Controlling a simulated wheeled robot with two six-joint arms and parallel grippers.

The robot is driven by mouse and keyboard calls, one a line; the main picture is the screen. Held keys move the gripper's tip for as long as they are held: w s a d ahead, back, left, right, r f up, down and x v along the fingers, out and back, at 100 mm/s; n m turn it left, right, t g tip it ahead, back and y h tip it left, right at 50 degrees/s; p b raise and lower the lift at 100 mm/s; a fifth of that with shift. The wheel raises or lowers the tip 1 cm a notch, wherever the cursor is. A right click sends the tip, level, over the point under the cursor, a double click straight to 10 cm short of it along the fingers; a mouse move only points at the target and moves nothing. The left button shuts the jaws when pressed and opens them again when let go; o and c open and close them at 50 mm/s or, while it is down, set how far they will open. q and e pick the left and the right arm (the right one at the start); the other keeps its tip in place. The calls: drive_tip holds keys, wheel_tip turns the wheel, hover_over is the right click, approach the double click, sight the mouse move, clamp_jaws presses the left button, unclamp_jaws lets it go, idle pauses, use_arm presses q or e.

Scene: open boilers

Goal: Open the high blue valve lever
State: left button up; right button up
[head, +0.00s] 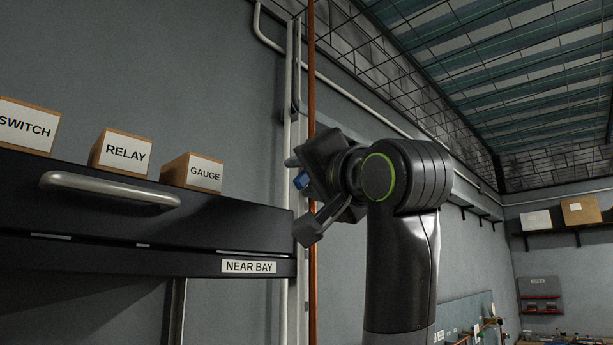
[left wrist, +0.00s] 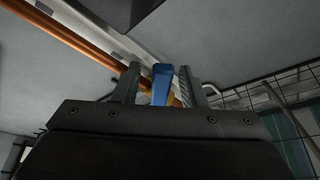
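The blue valve lever (left wrist: 162,88) stands between the two fingers of my left gripper (left wrist: 159,70) in the left wrist view. A gap shows on each side of it, so the fingers are open around the lever and not closed on it. An orange-brown part (left wrist: 172,100) shows behind the lever; the rest of the valve is hidden by the gripper. My right gripper is not in view.
A dark cabinet (head: 225,228) with a metal handle (head: 110,188) and a NEAR BAY label stands at the left, with SWITCH, RELAY and GAUGE boxes (head: 192,171) on top. Pale pipes run up the wall beside the copper pipe. Wall shelves with boxes (head: 580,209) are far right.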

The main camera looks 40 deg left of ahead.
use_arm(q)
drive_tip(key=b+v, duration=0.7)
drive_tip(key=v, duration=1)
drive_tip(key=shift+d, duration=0.25)
drive_tip(key=shift+f, duration=0.1)
